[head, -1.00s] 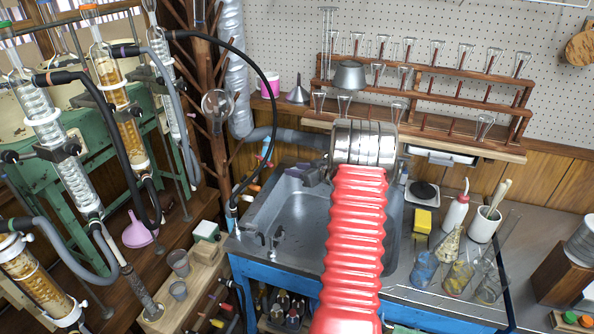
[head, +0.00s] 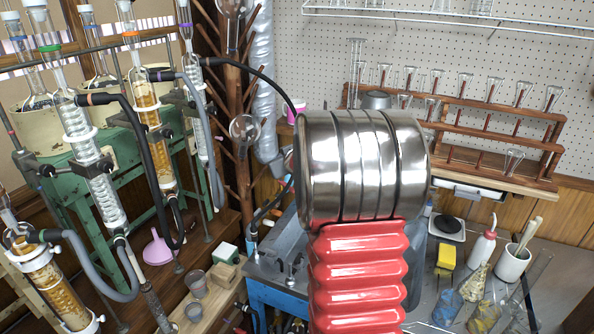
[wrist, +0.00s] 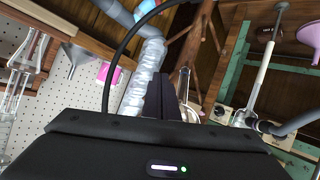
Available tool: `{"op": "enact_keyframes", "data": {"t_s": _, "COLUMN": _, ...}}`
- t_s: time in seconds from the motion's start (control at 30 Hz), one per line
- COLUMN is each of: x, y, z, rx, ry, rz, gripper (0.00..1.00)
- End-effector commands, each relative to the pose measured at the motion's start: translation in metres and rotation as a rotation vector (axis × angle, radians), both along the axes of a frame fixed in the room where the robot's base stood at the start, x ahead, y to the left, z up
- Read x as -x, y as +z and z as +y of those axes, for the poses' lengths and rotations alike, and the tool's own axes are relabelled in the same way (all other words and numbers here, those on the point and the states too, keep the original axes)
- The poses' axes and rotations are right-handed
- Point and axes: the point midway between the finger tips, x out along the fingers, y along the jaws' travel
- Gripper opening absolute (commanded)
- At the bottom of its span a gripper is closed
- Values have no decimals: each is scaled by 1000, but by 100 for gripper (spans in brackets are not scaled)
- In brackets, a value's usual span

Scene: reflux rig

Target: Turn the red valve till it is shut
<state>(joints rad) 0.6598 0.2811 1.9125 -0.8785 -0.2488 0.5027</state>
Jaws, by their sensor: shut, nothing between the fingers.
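I cannot clearly pick out the red valve in either view. In the head view, my steel-and-red arm covers much of the sink and hides whatever is behind it. My gripper is hidden there. In the wrist view, my gripper (wrist: 167,92) shows as two dark fingers close together, shut and empty. Beyond them are a silver duct (wrist: 142,80) and a wooden peg rack (wrist: 190,45). No contact between the fingers and anything shows.
The blue-framed sink bench (head: 268,298) stands at centre. Glass condensers (head: 90,160) with black and grey hoses stand at left by a green frame (head: 120,150). A wooden glassware shelf (head: 480,105) is at right. Flasks (head: 480,290) crowd the right worktop.

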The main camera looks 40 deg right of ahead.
Motion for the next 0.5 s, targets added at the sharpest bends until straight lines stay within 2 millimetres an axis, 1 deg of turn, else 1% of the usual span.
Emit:
{"op": "enact_keyframes", "data": {"t_s": 0.03, "x": 3, "y": 12, "z": 16, "rx": 5, "ry": -6, "rz": 6, "gripper": 0}}
{"op": "enact_keyframes", "data": {"t_s": 0.2, "x": 22, "y": 36, "z": 61, "rx": 0, "ry": -39, "rz": 48, "gripper": 0}}
{"op": "enact_keyframes", "data": {"t_s": 0.37, "x": 45, "y": 50, "z": 106, "rx": -19, "ry": -57, "rz": 93, "gripper": 0}}
{"op": "enact_keyframes", "data": {"t_s": 0.5, "x": 71, "y": 58, "z": 147, "rx": -46, "ry": -61, "rz": 137, "gripper": 0}}
